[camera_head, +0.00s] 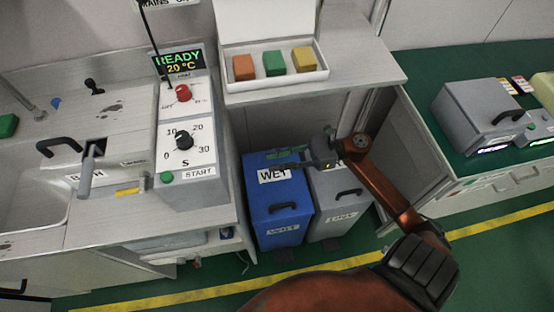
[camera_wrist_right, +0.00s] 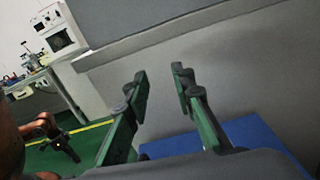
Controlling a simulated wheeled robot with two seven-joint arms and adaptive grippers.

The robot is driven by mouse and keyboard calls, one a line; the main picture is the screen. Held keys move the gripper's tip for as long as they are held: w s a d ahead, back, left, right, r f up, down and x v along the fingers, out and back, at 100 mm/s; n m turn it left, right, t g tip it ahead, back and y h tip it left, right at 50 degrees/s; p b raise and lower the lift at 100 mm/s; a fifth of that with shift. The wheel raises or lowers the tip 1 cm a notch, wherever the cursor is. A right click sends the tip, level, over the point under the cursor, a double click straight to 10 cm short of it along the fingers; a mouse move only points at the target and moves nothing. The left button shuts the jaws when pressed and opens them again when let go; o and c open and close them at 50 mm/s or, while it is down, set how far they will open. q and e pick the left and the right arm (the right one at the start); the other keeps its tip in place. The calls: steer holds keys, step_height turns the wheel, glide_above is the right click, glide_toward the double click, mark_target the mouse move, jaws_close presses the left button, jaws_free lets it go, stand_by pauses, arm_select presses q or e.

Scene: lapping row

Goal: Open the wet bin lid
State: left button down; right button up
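The wet bin (camera_head: 280,232) is a blue box on the floor below the shelf. Its blue lid (camera_head: 262,197), labelled WET, looks shut and has a black handle (camera_head: 283,207) near the front. My right gripper (camera_head: 272,162) hangs over the back part of this lid, behind the handle and apart from it. In the right wrist view my right gripper (camera_wrist_right: 160,80) has its two green fingers spread with nothing between them. Blue of the bin lid (camera_wrist_right: 255,142) shows below the fingers there.
A grey bin (camera_head: 340,212) stands right against the wet bin, partly behind my right arm. A shelf (camera_head: 310,84) with a tray of coloured blocks (camera_head: 272,80) is above. The control box (camera_head: 188,150) and sink bench are left, and a green-topped bench (camera_head: 462,165) is right.

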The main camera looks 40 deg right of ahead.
steer(key=shift+o, duration=0.4)
steer(key=v, duration=1.2)
steer(key=shift+w+d, duration=0.1)
